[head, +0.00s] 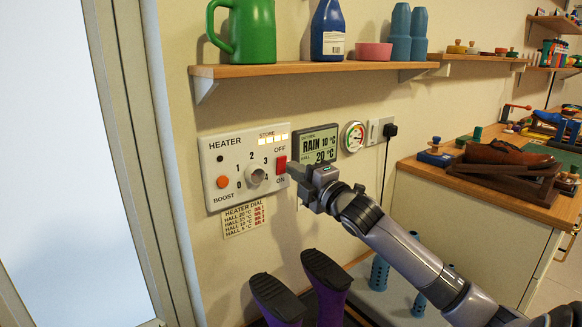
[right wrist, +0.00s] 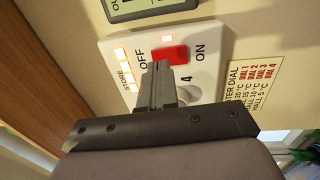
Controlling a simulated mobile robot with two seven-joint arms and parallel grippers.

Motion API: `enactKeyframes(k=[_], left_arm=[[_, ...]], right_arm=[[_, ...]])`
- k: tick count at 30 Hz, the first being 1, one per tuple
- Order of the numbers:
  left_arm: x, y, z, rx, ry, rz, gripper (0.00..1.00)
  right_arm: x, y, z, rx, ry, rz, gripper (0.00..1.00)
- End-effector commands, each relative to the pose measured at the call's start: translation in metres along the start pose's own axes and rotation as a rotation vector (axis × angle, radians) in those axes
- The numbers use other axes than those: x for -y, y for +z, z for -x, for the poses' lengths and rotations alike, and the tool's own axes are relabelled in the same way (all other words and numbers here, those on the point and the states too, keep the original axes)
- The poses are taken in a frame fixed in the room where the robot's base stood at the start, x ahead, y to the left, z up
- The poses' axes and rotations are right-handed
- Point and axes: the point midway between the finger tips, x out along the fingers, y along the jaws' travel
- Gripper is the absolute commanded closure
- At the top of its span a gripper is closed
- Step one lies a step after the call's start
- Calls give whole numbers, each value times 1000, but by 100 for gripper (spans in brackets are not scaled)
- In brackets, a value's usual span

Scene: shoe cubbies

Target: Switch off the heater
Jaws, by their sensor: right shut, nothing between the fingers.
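The heater panel (head: 212,154) is a white plate on the wall, with a row of lit lamps marked STORE. Its red rocker switch (head: 281,164) sits at the right edge, between OFF above and ON below. A round dial (head: 256,175) sits left of the switch. My right gripper (head: 293,172) is shut and empty, its tips close to the switch's lower right. In the right wrist view, the tips (right wrist: 158,70) lie just below the red switch (right wrist: 169,53) and partly cover the dial. I cannot tell whether they touch it, nor which way the rocker is tipped. My left gripper is out of view.
A weather display (head: 318,145) and a round gauge (head: 354,136) hang right of the panel. A shelf (head: 300,69) with a green jug (head: 250,32) and a blue bottle (head: 327,30) runs above. Purple boots (head: 327,285) stand below. A workbench (head: 420,170) is at right.

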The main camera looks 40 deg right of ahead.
Motion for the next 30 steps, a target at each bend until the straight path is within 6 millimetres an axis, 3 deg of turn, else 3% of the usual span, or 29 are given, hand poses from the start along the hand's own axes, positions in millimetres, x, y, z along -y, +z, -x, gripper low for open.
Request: enactKeyframes(k=[9, 22, 28, 30], left_arm=[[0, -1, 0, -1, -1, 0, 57], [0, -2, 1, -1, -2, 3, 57], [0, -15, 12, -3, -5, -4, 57], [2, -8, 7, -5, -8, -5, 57]], right_arm=[[0, 0, -20, 1, 0, -1, 100], [0, 0, -22, 0, -2, 0, 100], [-7, 0, -26, -1, -36, 1, 100], [0, 0, -25, -1, -36, -1, 100]])
